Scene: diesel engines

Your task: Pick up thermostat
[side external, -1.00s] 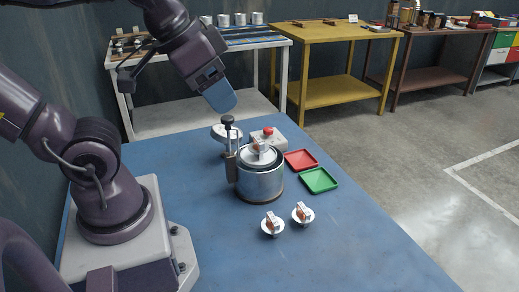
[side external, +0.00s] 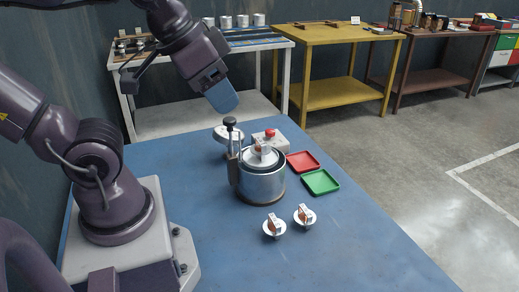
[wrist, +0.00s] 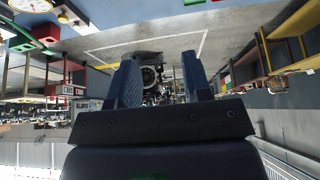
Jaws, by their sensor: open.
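Two thermostats, each a pale round flange with a copper-coloured middle and a frame, sit on the blue table in front of the metal pot: a left one (side external: 274,227) and a right one (side external: 304,216). A third similar thermostat (side external: 262,154) sits on top of the metal pot (side external: 262,184). My gripper (side external: 224,99) is high above the table, behind and left of the pot, apart from all three. Its two blue fingers (wrist: 162,82) are open and empty in the wrist view. No thermostat shows clearly in that view.
A black-knobbed upright (side external: 231,140) stands at the pot's left side. Behind are a white round part (side external: 226,136) and a box with a red button (side external: 270,136). A red tray (side external: 302,161) and a green tray (side external: 321,181) lie right of the pot. The table's front is clear.

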